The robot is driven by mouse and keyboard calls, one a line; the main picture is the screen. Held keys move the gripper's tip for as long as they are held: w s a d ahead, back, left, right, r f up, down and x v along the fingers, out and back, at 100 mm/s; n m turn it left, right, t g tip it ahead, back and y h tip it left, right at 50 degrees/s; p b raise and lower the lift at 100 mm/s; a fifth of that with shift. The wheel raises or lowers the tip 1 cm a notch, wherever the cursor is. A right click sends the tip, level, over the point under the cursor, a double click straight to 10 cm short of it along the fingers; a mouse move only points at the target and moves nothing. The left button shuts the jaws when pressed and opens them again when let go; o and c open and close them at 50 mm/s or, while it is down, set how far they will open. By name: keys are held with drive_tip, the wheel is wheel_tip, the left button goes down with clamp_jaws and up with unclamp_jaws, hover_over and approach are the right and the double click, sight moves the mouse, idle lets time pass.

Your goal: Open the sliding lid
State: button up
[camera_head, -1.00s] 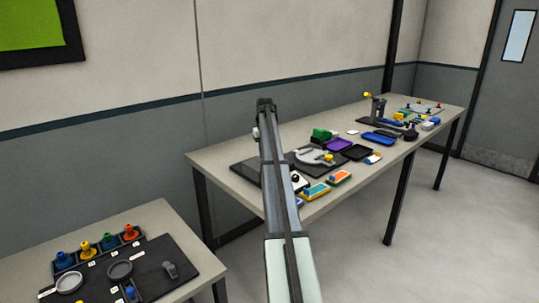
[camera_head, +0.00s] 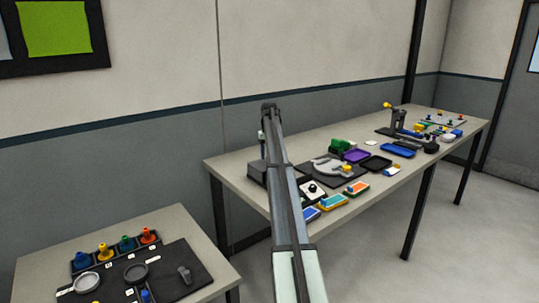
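I cannot pick out a sliding lid for certain; the things on the long table are small at this distance. A dark box-like thing (camera_head: 255,172) sits at the table's near left end, partly hidden behind my arm. My arm rises from the bottom of the picture and ends in front of the long table's left part. I cannot make out any gripper fingers there.
The long table (camera_head: 232,178) also holds a purple tray (camera_head: 357,156), a blue tray (camera_head: 398,150), a black tray (camera_head: 375,163) and several small coloured parts. A smaller table (camera_head: 40,272) at lower left bears coloured knobs. Open floor lies at right.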

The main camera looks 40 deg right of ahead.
drive_tip(key=shift+r, duration=0.1)
wheel_tip(320, 180, up, 14)
drive_tip(key=shift+f, duration=0.2)
idle(0.5)
idle(0.4)
